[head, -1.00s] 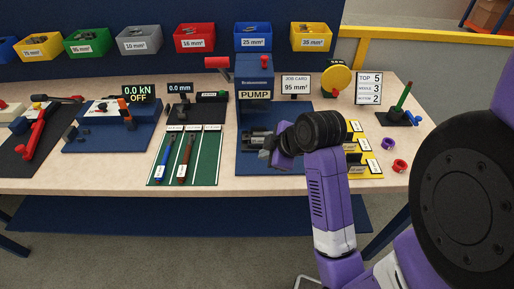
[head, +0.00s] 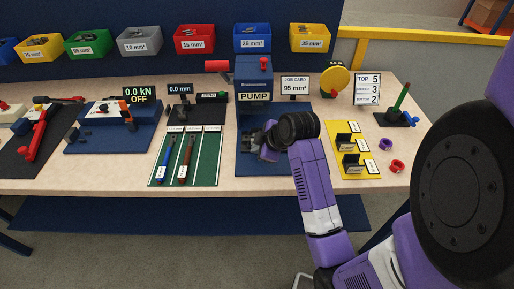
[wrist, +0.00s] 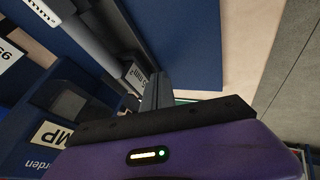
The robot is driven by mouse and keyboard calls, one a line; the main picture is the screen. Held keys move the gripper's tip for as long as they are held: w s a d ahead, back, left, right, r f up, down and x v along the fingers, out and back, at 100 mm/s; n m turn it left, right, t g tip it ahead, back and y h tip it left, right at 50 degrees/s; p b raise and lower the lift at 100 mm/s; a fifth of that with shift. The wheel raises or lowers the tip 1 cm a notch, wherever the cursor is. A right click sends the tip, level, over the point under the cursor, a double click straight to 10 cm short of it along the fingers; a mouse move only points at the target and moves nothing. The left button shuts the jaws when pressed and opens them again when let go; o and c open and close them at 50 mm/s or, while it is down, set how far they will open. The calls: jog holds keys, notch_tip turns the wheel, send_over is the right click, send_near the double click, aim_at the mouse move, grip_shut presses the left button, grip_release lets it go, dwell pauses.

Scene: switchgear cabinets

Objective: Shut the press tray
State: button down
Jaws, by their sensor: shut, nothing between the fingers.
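The blue press labelled PUMP (head: 254,80) stands on a blue base mat (head: 255,169) in the middle of the bench. The dark grey press tray (head: 249,140) appears to lie low in front of it, partly hidden by my gripper and wrist. My gripper (head: 262,154) is low over the mat, beside the dark parts. In the wrist view my shut, empty fingers (wrist: 153,88) point at the mat close to a grey labelled part. Whether they touch it I cannot tell. The press's PUMP label (wrist: 50,135) shows at the left there.
A green mat with two handled tools (head: 186,158) lies left of the press. A yellow board with black holders (head: 352,160) and purple and red rings (head: 397,166) are to the right. A job card (head: 295,87) stands behind. Coloured bins (head: 252,37) line the back.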

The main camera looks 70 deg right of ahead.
aim_at(258, 128)
jog(key=w+d, duration=0.1)
jog(key=d, duration=0.1)
jog(key=w+d, duration=0.1)
jog(key=d, duration=0.2)
jog(key=w+d, duration=0.1)
jog(key=d, duration=0.2)
jog(key=shift+w+d+b, duration=0.1)
jog(key=shift+w+b, duration=0.15)
jog(key=shift+b, duration=0.1)
